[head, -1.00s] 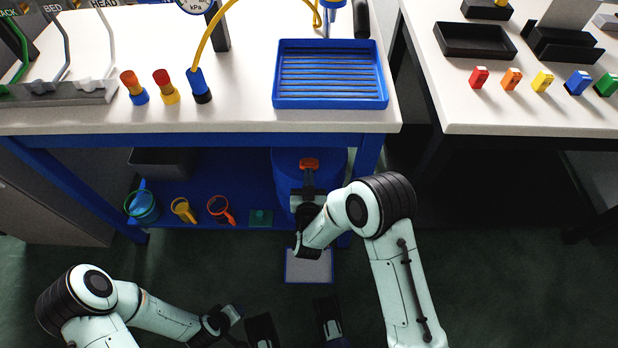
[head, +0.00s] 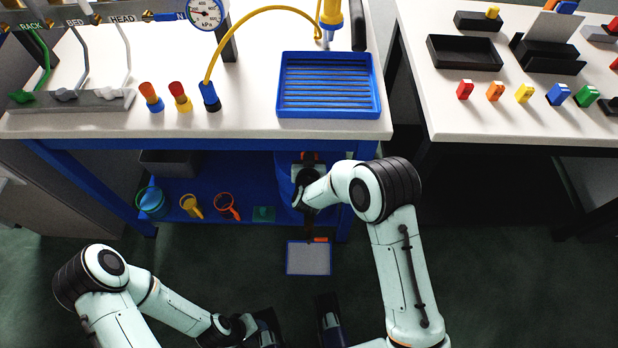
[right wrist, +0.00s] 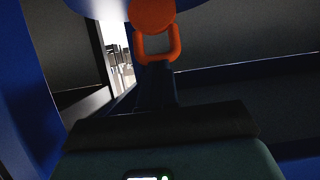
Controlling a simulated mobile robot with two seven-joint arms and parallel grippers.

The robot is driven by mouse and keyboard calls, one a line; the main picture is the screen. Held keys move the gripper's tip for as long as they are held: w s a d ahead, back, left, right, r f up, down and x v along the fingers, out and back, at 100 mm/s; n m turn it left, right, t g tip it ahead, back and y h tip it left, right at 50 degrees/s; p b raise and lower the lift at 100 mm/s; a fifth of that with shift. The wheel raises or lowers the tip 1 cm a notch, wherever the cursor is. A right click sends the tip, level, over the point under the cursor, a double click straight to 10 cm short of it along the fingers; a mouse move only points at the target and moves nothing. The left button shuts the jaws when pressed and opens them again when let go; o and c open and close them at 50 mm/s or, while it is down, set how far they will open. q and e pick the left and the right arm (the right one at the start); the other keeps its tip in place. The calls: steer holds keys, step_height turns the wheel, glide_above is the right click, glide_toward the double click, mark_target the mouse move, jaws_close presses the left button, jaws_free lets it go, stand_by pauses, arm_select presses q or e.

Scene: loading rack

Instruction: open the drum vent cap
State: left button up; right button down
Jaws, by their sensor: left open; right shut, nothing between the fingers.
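The blue drum (head: 285,178) stands under the left bench, mostly hidden by the bench top and my right arm. A red-orange cap (head: 308,156) shows at its top just under the bench edge. In the right wrist view an orange disc with a loop (right wrist: 174,45) is right at the tip of my right gripper (right wrist: 155,72). I cannot tell whether the loop touches the fingers. My right gripper (head: 306,167) is shut and empty, close against the cap in the head view. My left gripper (head: 246,324) is open and empty, low over the floor.
A grey mat with a blue rim (head: 308,258) lies on the floor below the drum, with a small orange piece (head: 320,239) above its far edge. The bench edge overhangs the drum closely.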

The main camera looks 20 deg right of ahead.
steer(key=shift+w+r, duration=0.1)
steer(key=shift+w, duration=0.2)
steer(key=shift+d+r, duration=0.1)
steer(key=shift+r, duration=0.05)
stand_by(0.4)
